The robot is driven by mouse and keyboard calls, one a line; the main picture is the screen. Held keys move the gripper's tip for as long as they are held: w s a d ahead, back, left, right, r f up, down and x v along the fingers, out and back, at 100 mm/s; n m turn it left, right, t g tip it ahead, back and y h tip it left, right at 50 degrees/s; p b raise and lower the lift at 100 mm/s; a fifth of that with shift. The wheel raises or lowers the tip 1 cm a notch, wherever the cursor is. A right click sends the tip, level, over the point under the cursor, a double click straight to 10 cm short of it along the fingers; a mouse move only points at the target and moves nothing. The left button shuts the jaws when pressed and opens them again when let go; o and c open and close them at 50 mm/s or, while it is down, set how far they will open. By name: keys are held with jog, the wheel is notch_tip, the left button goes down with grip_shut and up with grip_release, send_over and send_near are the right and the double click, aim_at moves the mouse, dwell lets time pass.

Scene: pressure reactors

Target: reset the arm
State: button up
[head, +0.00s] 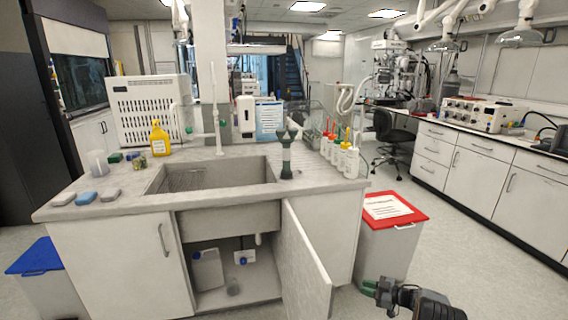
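My gripper (374,289) is at the lower right of the head view, low above the floor. It points left, with dark arm links behind it and green parts at its tip. It is in front of the red-lidded bin and right of the open sink cupboard door, apart from both as far as I can see. The tip is too small to tell whether the fingers are open or shut. No held object can be made out.
An open cupboard door (305,265) juts out below the sink (215,180). A bin with a red lid (393,209) stands right of the counter, and a blue-lidded bin (37,257) stands at left. Floor (465,270) is clear at right, before the white drawers (478,166).

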jog(key=w+d+r+m+t+h+p, duration=0.2)
jog(key=w+d+r+m+t+h, duration=0.25)
jog(key=d+m+h, duration=0.4)
jog(key=s+a+r+m+g+h+p, duration=0.1)
jog(key=s+r+m+g+h+p, duration=0.15)
jog(key=s+r+g+h, duration=0.5)
jog(key=s+a+r+m+g+y+p, duration=0.1)
jog(key=s+a+r+g+p, duration=0.1)
jog(key=s+a+r, duration=0.55)
jog(key=s+a+r+m+g+p, duration=0.15)
jog(key=s+a+r, duration=0.3)
jog(key=s, duration=0.55)
jog(key=s+a+r+m+g+y+p, duration=0.1)
jog(key=s+a+r+p, duration=0.1)
jog(key=s+a+r, duration=0.6)
jog(key=s+a+r+n+t+y+p, duration=0.1)
jog(key=s+a+r+t+p, duration=0.1)
jog(key=s+r, duration=0.3)
notch_tip(320, 180, up, 4)
jog(key=shift+s+a+f+t+p, duration=0.15)
jog(key=shift+a+t+p, duration=0.2)
jog(key=shift+a+p, duration=0.4)
